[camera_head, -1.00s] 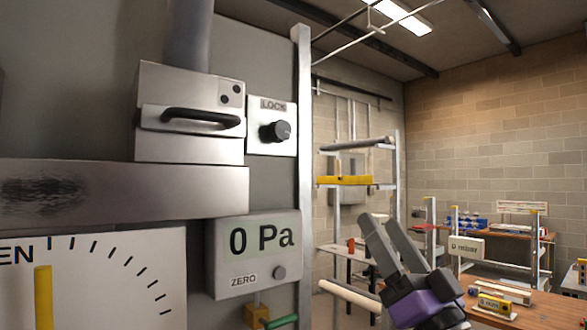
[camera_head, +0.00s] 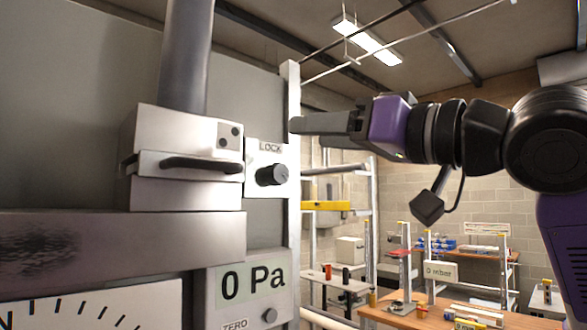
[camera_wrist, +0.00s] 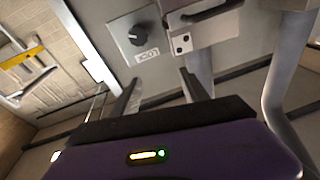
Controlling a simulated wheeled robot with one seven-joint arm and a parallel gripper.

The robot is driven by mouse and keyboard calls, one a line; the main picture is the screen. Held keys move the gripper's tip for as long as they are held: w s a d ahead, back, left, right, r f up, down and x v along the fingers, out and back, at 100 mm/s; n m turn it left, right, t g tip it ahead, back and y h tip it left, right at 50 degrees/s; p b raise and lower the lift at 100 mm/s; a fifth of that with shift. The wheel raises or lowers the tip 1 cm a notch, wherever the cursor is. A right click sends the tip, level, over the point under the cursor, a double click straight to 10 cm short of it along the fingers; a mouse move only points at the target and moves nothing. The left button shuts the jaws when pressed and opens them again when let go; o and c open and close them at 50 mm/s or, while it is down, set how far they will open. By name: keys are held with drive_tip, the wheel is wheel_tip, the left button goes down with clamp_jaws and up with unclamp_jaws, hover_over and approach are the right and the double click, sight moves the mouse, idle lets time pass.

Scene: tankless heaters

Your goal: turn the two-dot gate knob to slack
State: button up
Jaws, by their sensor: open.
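The two-dot gate (camera_head: 187,150) is a pale metal box with a black handle and two dots at its upper right. Beside it on the right, a white plate marked LOCK (camera_head: 268,167) carries a round black knob (camera_head: 272,175). In the wrist view the plate and knob (camera_wrist: 143,34) appear rotated, beyond the fingers. My gripper (camera_head: 295,125) is open and empty, to the upper right of the knob and apart from it. In the wrist view its two fingers (camera_wrist: 158,90) are spread. No slack mark is readable.
A metal post (camera_head: 292,200) stands just right of the plate. A grey box reading 0 Pa (camera_head: 250,300) is below, with a dial (camera_head: 90,310) at lower left. A pipe (camera_head: 185,55) rises above the gate. Shelves and workbenches (camera_head: 440,315) lie farther back.

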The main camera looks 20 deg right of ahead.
drive_tip(key=m+g+h, duration=0.1)
drive_tip(key=m+h, duration=0.1)
approach(282, 172)
drive_tip(key=p+x, duration=0.2)
drive_tip(key=x, duration=0.5)
drive_tip(key=shift+d+r, duration=0.1)
drive_tip(key=shift+r, duration=0.05)
drive_tip(key=shift+x, duration=0.75)
clamp_jaws()
